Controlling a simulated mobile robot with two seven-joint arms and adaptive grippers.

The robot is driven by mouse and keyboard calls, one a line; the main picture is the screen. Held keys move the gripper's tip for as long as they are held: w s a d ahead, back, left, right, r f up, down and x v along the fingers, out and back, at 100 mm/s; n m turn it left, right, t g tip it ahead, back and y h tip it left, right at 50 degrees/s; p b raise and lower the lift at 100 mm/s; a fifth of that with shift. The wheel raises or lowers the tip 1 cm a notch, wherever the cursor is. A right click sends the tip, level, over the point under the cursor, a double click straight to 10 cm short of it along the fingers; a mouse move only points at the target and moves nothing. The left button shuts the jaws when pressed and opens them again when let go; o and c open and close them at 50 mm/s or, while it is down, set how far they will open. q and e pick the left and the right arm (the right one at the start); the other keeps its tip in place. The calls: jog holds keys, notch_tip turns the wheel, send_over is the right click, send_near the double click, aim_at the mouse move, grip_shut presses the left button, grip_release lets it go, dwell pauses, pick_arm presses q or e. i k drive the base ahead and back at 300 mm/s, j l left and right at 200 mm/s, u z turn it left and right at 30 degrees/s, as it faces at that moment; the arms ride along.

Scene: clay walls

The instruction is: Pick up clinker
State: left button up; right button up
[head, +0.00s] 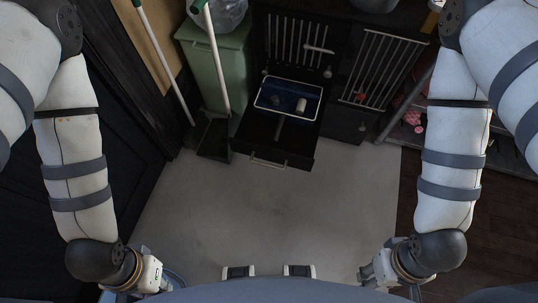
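A small pale lump (301,105), possibly the clinker, lies in the right part of a blue tray with a light rim (262,96). A smaller, dim bit (277,99) lies left of it; I cannot tell what it is. The tray sits at the back of an open dark drawer (255,147). My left gripper (148,275) is low at the bottom left and my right gripper (378,272) is low at the bottom right, both far from the tray. Their fingertips do not show clearly, so I cannot tell whether they are open.
A green bin (222,62) stands left of the drawer, with long-handled tools (217,60) by it. Barred dark doors (376,68) stand behind and right. Pinkish items (412,118) lie on a shelf at the right. The pale floor (270,215) before the drawer is clear.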

aim_at(274, 102)
jog(key=l+u, duration=0.35)
jog(key=l, duration=0.55)
jog(key=l+u, duration=0.3)
jog(key=l, duration=0.65)
jog(key=i+l, duration=0.4)
